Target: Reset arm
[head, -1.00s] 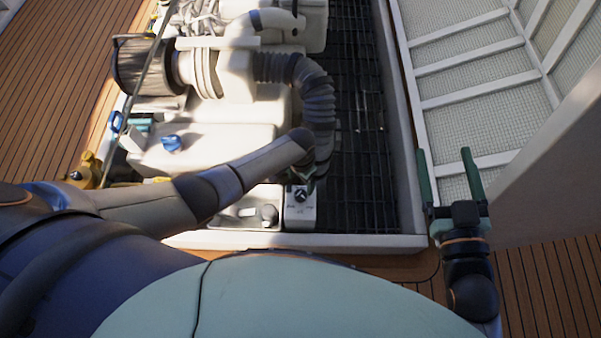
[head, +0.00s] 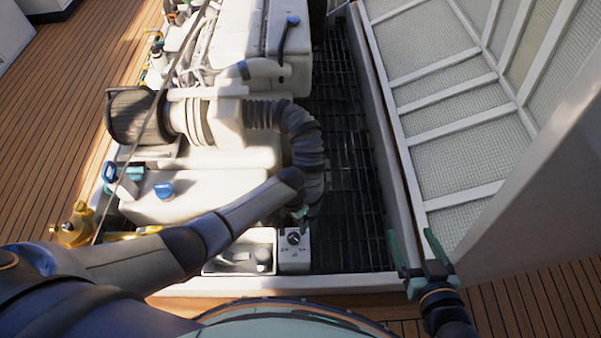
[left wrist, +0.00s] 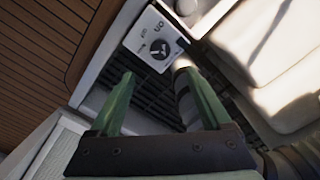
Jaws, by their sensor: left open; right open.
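My left arm reaches in from the left over the engine bay. Its gripper (head: 301,212) is mostly hidden behind my own wrist in the head view, just above a small white switch box with a black rotary knob (head: 293,238). In the left wrist view the left gripper (left wrist: 160,88) has its green fingers spread, with nothing between them. The knob panel (left wrist: 155,45) lies beyond the fingertips, apart from them.
The white engine block (head: 195,190) with a blue cap (head: 163,190) and a ribbed grey hose (head: 303,140) fills the bay. A dark grating (head: 350,190) lies to its right. The raised hatch lid (head: 450,115) stands at the right. Wooden deck (head: 60,130) surrounds the bay.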

